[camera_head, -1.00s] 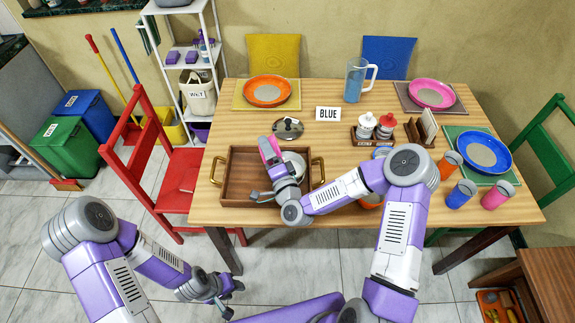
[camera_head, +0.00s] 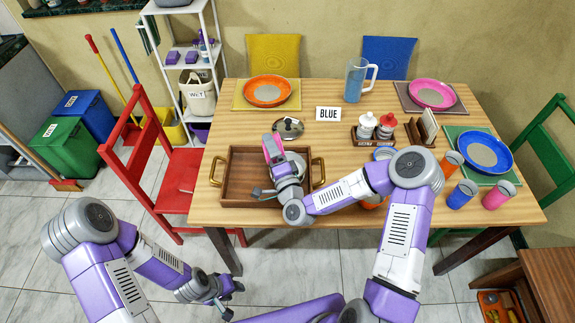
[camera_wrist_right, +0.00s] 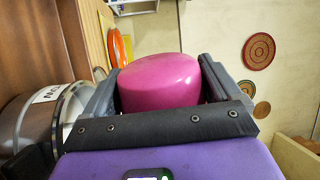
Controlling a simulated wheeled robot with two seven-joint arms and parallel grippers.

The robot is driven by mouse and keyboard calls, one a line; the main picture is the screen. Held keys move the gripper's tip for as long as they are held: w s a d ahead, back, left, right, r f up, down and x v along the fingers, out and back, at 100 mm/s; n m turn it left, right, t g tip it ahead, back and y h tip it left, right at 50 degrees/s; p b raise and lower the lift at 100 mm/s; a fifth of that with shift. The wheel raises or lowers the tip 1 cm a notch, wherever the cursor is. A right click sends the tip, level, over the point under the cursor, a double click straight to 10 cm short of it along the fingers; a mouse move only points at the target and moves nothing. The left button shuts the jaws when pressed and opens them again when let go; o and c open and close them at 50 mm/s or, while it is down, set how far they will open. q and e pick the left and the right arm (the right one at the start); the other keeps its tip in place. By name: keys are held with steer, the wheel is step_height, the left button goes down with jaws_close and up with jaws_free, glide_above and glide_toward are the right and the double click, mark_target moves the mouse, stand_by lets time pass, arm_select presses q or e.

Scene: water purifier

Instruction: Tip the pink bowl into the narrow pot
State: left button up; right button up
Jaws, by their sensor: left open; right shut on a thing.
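My right gripper (camera_wrist_right: 160,95) is shut on the pink bowl (camera_wrist_right: 160,80). The wrist view shows the bowl's rounded outside between the fingers. In the head view the pink bowl (camera_head: 271,149) is tipped steeply on its side above the wooden tray, and its inside is hidden. A silver metal pot (camera_head: 297,161) stands in the tray beside the bowl, partly hidden by my gripper. In the wrist view a labelled metal pot (camera_wrist_right: 35,115) is at the left, close to a finger. My left gripper (camera_head: 224,300) is open and empty, low in front of the table.
The wooden tray (camera_head: 232,188) has brass handles. A lid (camera_head: 288,128) lies just behind it, with a BLUE sign (camera_head: 328,114) farther back. Shakers (camera_head: 367,125) and several cups stand to the right. A red chair (camera_head: 180,175) is at the left.

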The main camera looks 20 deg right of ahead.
steer(key=shift+d+r+m+b, duration=0.2)
steer(key=shift+d+m+b, duration=0.1)
steer(key=shift+m, duration=0.4)
stand_by(0.4)
steer(key=shift+a+n+p, duration=0.35)
steer(key=shift+n+p, duration=0.05)
steer(key=shift+n, duration=0.2)
steer(key=shift+a+f+n+p, duration=0.25)
steer(key=shift+a+n+p, duration=0.25)
steer(key=shift+a+n, duration=0.45)
steer(key=shift+a+f+n+g, duration=0.2)
steer(key=shift+f+n+g, duration=0.15)
steer(key=shift+n, duration=0.2)
steer(key=shift+w+a+f+n+g+h+b, duration=0.15)
steer(key=shift+a+f+n+g+b, duration=0.25)
steer(key=shift+a+f+n+b, duration=1.3)
steer(key=shift+s+a+f+n+g+h+p, duration=0.1)
steer(key=shift+a+n+g+h, duration=0.45)
steer(key=shift+n, duration=2.35)
steer(key=shift+w+a+f+n+g+y+b, duration=0.15)
steer(key=shift+a+f+n+b, duration=0.7)
steer(key=shift+a+n, duration=1)
